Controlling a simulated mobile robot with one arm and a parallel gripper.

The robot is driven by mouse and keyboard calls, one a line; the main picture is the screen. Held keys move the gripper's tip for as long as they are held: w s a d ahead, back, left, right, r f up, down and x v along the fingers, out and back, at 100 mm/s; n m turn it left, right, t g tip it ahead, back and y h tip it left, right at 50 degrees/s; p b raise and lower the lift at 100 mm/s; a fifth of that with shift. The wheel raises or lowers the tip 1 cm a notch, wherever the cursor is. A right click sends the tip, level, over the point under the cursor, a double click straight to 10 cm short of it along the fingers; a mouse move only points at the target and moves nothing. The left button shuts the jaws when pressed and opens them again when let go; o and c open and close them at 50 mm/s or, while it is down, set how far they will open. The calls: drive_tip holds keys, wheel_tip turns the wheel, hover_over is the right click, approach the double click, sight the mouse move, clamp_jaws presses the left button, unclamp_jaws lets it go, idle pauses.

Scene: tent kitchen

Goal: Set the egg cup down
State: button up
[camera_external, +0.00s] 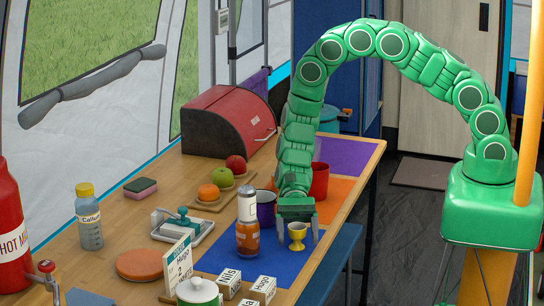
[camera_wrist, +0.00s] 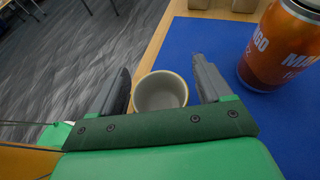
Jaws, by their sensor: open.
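The yellow egg cup (camera_external: 297,236) stands upright at the table's right edge, at or near the border of the blue mat (camera_external: 240,262). In the wrist view its pale, empty bowl (camera_wrist: 160,92) shows from above. My gripper (camera_external: 299,232) is open, with one finger on each side of the egg cup. In the wrist view the open fingers (camera_wrist: 160,66) flank the cup, with a gap visible beside it. The cup's foot is hidden in the wrist view.
An orange mango can (camera_external: 247,240) stands close left of my gripper, with a salt-like shaker (camera_external: 247,205) above or behind it. White name blocks (camera_external: 264,289) are in front. The table edge (camera_wrist: 158,40) is close.

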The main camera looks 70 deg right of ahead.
drive_tip(key=v, duration=1.2)
drive_tip(key=shift+r, duration=0.15)
drive_tip(key=s+d+r+n+h, duration=0.3)
drive_tip(key=s+r+n, duration=0.1)
drive_tip(key=s+r, duration=0.4)
drive_tip(key=s+d+r+n+h, duration=0.3)
drive_tip(key=s+r, duration=0.3)
drive_tip(key=r, duration=0.4)
drive_tip(key=s+d+r+n+t+h, duration=0.1)
drive_tip(key=s+d+r+n+h, duration=0.1)
drive_tip(key=s, duration=0.4)
drive_tip(key=s+d+r+n+t+h, duration=0.1)
drive_tip(key=s+d+r+n+h, duration=0.1)
drive_tip(key=s+d+r, duration=0.2)
drive_tip(key=s+d+r+n+t+h, duration=0.1)
drive_tip(key=s+d+r, duration=0.3)
drive_tip(key=s+d, duration=0.4)
drive_tip(key=shift+s+d+n+h, duration=0.25)
drive_tip(key=shift+s+n+h, duration=0.45)
drive_tip(key=shift+s, duration=0.1)
drive_tip(key=shift+f, duration=0.1)
